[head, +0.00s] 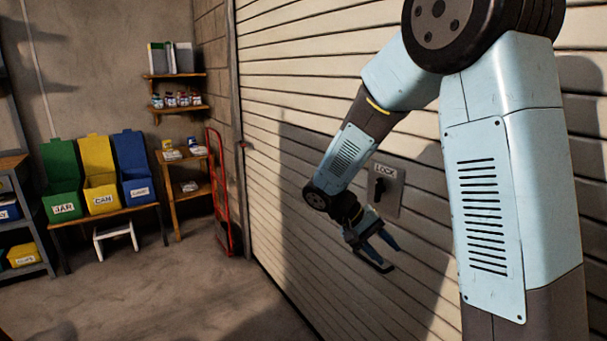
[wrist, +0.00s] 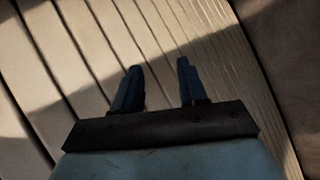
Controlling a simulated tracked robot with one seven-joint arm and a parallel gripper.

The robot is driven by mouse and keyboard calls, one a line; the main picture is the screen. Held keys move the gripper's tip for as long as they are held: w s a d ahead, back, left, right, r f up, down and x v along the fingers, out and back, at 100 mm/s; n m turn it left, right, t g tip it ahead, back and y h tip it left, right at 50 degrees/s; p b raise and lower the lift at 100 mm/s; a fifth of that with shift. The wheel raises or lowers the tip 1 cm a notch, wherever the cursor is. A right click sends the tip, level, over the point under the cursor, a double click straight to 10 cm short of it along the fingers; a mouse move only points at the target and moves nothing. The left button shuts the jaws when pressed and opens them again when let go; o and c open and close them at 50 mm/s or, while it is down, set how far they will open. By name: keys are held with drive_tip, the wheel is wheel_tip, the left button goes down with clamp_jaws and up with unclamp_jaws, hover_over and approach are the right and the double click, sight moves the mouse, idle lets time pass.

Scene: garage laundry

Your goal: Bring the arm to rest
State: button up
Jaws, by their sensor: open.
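My gripper (head: 381,255) is at the end of my light blue arm, in front of the slatted roller door (head: 300,150). Its two dark blue fingers are apart with nothing between them. The wrist view also shows the open gripper (wrist: 158,85) with the pale door slats behind it. The arm bends down from upper right, and the gripper hangs below and a little left of the lock plate (head: 386,190), which is marked LOCK and carries a dark key or knob. I cannot tell whether the gripper touches the door.
Green (head: 60,180), yellow (head: 99,175) and blue (head: 134,170) bins stand on a bench at the left. A white stool (head: 115,238) is below. A red hand truck (head: 219,195) leans beside wooden shelves (head: 186,200). The concrete floor (head: 170,290) in front is clear.

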drive_tip(key=s+d+r+t+y, duration=0.2)
drive_tip(key=s+r+t+y, duration=0.1)
drive_tip(key=s+r, duration=0.5)
drive_tip(key=s+d+r+t+y, duration=0.2)
drive_tip(key=s+r+t+y, duration=0.2)
drive_tip(key=s+r, duration=0.4)
drive_tip(key=shift+s+d+r+y, duration=0.3)
drive_tip(key=shift+s+y, duration=0.6)
drive_tip(key=shift+s, duration=0.9)
